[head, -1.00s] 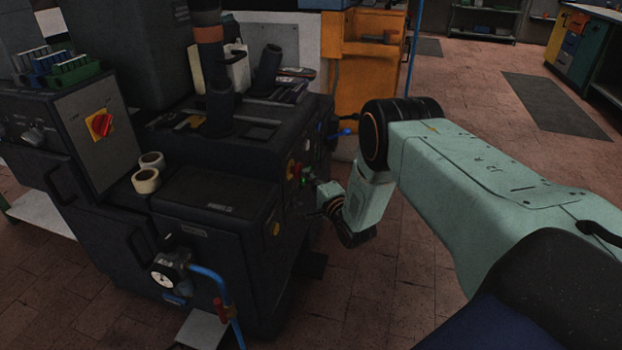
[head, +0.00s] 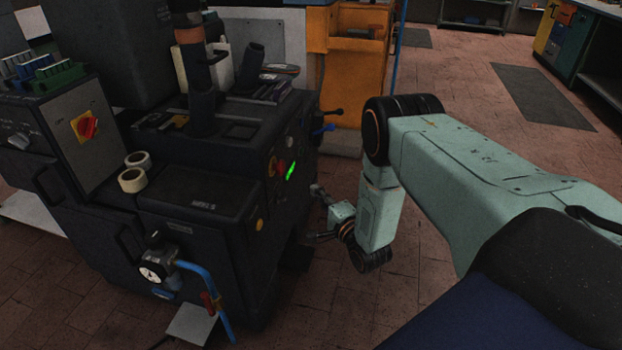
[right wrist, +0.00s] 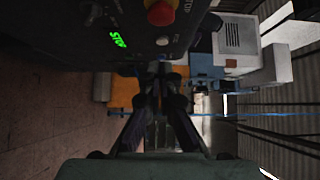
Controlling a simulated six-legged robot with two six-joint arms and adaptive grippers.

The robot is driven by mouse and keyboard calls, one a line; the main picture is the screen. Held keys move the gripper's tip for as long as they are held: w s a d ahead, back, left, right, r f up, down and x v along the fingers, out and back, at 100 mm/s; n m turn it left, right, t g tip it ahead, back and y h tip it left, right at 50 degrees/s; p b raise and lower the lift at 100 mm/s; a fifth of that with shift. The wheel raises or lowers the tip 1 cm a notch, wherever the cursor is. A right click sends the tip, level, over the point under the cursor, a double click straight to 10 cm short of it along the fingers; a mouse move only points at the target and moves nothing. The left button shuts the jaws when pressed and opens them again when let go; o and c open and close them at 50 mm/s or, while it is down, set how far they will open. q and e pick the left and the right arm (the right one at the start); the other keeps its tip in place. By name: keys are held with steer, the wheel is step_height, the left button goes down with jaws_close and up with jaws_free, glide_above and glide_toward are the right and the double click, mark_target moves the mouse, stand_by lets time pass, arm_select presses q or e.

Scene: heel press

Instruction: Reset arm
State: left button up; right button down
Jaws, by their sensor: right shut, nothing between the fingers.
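My right arm (head: 490,175) reaches in from the right in the head view and bends down beside the dark press machine (head: 195,205). The panel's lit green display (head: 290,172) shows uncovered in the head view. The display (right wrist: 119,40) and a red button (right wrist: 160,13) also show in the right wrist view. My left gripper is not in view.
A red-and-yellow switch (head: 87,127) sits on the left cabinet. Two tape rolls (head: 133,180) rest on the machine. A gauge (head: 153,271) with a blue hose stands out at its front. An orange cabinet (head: 355,65) is behind. The tiled floor at right is open.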

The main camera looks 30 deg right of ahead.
steer(key=shift+s+a, duration=0.1)
steer(key=shift+s, duration=0.8)
